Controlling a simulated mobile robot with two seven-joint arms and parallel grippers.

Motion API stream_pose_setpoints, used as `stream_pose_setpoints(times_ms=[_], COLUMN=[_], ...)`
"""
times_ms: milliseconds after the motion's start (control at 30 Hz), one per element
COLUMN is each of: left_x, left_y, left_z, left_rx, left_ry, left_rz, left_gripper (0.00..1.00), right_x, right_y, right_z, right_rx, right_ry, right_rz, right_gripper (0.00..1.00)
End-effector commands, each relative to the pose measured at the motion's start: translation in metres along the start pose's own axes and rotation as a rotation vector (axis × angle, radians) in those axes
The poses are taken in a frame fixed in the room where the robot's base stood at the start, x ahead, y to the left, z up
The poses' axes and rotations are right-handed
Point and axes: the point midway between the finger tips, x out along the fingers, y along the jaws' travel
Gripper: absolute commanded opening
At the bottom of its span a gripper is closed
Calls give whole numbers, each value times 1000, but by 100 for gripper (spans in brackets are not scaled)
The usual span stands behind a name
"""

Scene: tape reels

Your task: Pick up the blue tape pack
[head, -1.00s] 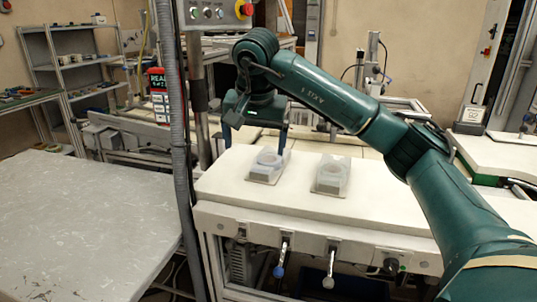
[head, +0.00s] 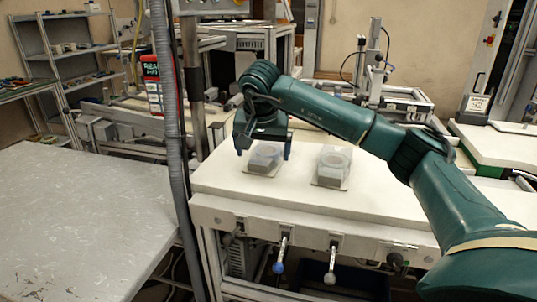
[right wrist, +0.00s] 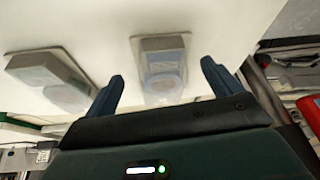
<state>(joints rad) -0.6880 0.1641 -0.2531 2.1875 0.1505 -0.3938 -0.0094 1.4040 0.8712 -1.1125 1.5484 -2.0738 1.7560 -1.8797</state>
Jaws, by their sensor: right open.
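The blue tape pack (head: 264,160) is a clear, bluish pack with a round reel, lying on the white bench at the left. It also shows in the right wrist view (right wrist: 164,62), ahead of and between the two fingers. My right gripper (head: 264,150) is open above this pack, one finger to each side in the head view. In the right wrist view its blue fingertips (right wrist: 162,72) stand apart with nothing gripped. The gripper body hides part of the pack's far side in the head view. My left gripper is not in view.
A second, whitish tape pack (head: 333,165) lies to the right on the same white bench (head: 400,208); the right wrist view shows it at left (right wrist: 48,75). A grey hose (head: 170,130) and a post rise left of the bench. The grey table (head: 75,220) is clear.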

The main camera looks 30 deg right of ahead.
Motion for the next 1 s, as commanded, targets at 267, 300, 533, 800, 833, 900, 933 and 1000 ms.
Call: stream_pose_setpoints(times_ms=[267, 300, 533, 800, 833, 900, 933, 1000], left_x=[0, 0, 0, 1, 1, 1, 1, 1], left_y=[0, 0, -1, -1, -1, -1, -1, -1], left_z=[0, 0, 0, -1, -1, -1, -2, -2], left_rx=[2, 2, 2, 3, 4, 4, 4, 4], left_ry=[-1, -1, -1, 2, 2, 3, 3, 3], left_rz=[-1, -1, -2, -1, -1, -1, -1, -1], left_gripper=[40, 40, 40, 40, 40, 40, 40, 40], right_x=[31, 32, 31, 31, 31, 31, 31, 31], right_y=[0, 0, 0, 0, 0, 0, 0, 0], right_z=[1, 1, 1, 1, 1, 1, 1, 1], right_rx=[-1, -1, -1, -1, -1, -1, -1, -1], right_ry=[-1, -1, -1, -1, -1, -1, -1, -1], right_rz=[0, 0, 0, -1, -1, -1, -1, -1], right_gripper=[91, 91, 86, 64, 61, 56, 53, 47])
